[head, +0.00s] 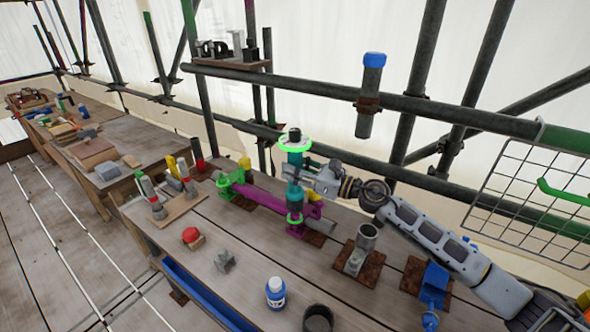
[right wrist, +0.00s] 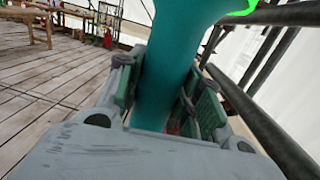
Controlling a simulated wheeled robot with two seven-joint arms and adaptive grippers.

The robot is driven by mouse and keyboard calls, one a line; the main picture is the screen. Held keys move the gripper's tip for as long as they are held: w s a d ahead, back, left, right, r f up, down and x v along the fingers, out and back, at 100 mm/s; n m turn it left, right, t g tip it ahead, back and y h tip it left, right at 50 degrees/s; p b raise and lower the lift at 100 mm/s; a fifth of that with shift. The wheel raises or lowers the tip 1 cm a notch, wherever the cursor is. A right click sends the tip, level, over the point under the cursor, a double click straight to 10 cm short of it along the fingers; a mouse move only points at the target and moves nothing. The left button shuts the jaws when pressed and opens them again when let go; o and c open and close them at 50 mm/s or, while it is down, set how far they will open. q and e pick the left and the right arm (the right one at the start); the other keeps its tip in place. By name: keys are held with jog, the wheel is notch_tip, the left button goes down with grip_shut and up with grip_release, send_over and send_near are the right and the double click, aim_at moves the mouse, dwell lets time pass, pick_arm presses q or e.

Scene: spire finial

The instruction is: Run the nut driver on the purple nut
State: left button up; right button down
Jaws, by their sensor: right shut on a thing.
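The nut driver (head: 294,168) is a teal upright tool with a dark top and a bright green ring around its upper end. Its lower end (head: 295,197) stands down over a purple fitting (head: 296,230) on the bench, where a smaller green ring shows. The purple nut itself cannot be told apart there; the driver's foot hides it. My right gripper (head: 291,184) is shut on the driver's shaft from the right. In the right wrist view the teal shaft (right wrist: 160,85) stands between the two fingers. My left gripper is not in view.
A purple bar (head: 262,198) and a green clamp (head: 226,184) lie left of the driver. Scaffold poles run close behind; a wire basket (head: 535,195) hangs right.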

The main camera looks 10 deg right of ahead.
jog(key=shift+r+p, duration=0.7)
jog(key=shift+r, duration=0.5)
jog(key=shift+d, duration=0.15)
